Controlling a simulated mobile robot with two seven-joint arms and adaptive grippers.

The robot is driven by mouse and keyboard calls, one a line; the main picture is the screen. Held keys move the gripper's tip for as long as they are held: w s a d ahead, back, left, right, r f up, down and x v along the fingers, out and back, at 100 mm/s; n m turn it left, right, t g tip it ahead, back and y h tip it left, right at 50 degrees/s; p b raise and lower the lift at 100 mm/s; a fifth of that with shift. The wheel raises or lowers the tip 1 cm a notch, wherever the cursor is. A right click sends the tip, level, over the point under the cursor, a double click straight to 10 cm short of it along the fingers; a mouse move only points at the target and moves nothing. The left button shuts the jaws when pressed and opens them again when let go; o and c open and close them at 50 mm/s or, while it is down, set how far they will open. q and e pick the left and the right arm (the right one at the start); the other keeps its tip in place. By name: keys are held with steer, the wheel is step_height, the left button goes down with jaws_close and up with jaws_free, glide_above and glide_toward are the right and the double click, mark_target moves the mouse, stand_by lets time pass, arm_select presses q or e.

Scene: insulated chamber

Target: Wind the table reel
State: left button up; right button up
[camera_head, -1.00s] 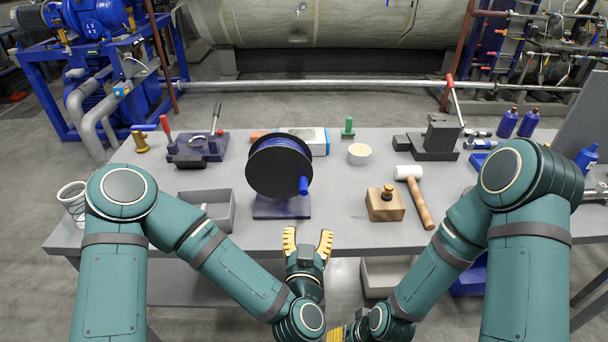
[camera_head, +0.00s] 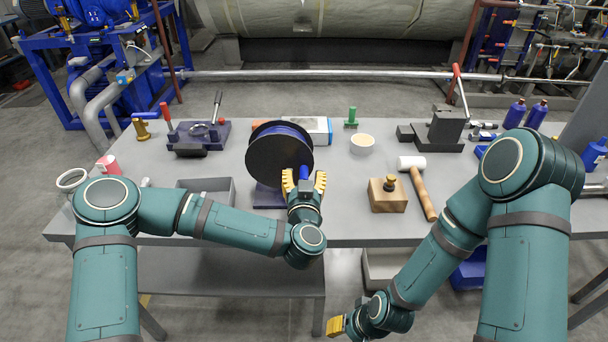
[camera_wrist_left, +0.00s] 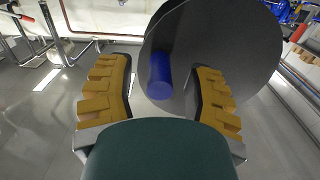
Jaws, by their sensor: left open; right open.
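The table reel (camera_head: 272,158) stands upright on the grey table, a black disc with blue line wound behind it. Its blue crank handle (camera_head: 304,173) sticks out toward me from the lower right of the disc. My left gripper (camera_head: 304,182) is open, with its yellow fingers on either side of the handle. In the left wrist view, the handle (camera_wrist_left: 160,76) stands between the open fingers (camera_wrist_left: 158,98), apart from both, with the black disc (camera_wrist_left: 225,55) behind it. My right gripper (camera_head: 340,325) is low, in front of the table and away from the reel; its finger gap is hard to see.
A grey bin (camera_head: 222,184) is left of the reel, partly behind my left forearm. A wooden block with a knob (camera_head: 388,195) and a mallet (camera_head: 420,185) lie to the right. A bowl (camera_head: 362,144) and a green-handled tool (camera_head: 351,118) stand behind.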

arm_select(q)
steer(key=shift+w, duration=0.9)
jaws_close()
